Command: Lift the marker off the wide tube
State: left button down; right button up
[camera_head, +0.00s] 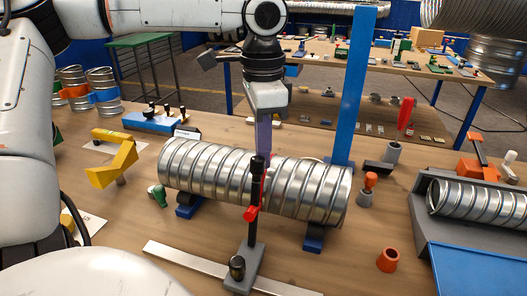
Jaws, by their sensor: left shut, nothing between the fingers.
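The wide tube (315,190) is a silver spiral duct lying across the table on low blue supports (314,240). A stand with a black post (256,190) and a red part (251,213) rises in front of its middle. This is probably the marker, and its far side is hidden. My left gripper (264,150) points straight down behind the post, at the tube's upper middle. Its fingers are shut and empty. The post hides the fingertips partly, so I cannot tell whether they touch the tube or marker. My right gripper is out of view.
A tall blue upright (353,90) stands behind the tube's right end. Grey holders with orange (370,180) and red (405,113) tools stand to the right, near a grey tray (420,225) with another spiral tube. A yellow tool (112,170) is at left. A metal strip (190,262) lies in front.

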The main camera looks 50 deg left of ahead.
pick_arm(q)
jog(key=shift+s+d+r, duration=0.1)
jog(key=shift+s+d, duration=0.2)
jog(key=shift+s, duration=0.2)
jog(key=shift+s+d+r, duration=0.1)
jog(key=shift+s+d, duration=0.15)
jog(key=shift+s, duration=0.25)
jog(key=shift+w+f, duration=0.1)
jog(key=shift+w+a, duration=0.45)
jog(key=shift+w, duration=0.3)
notch_tip(320, 180, up, 9)
dwell(0.6)
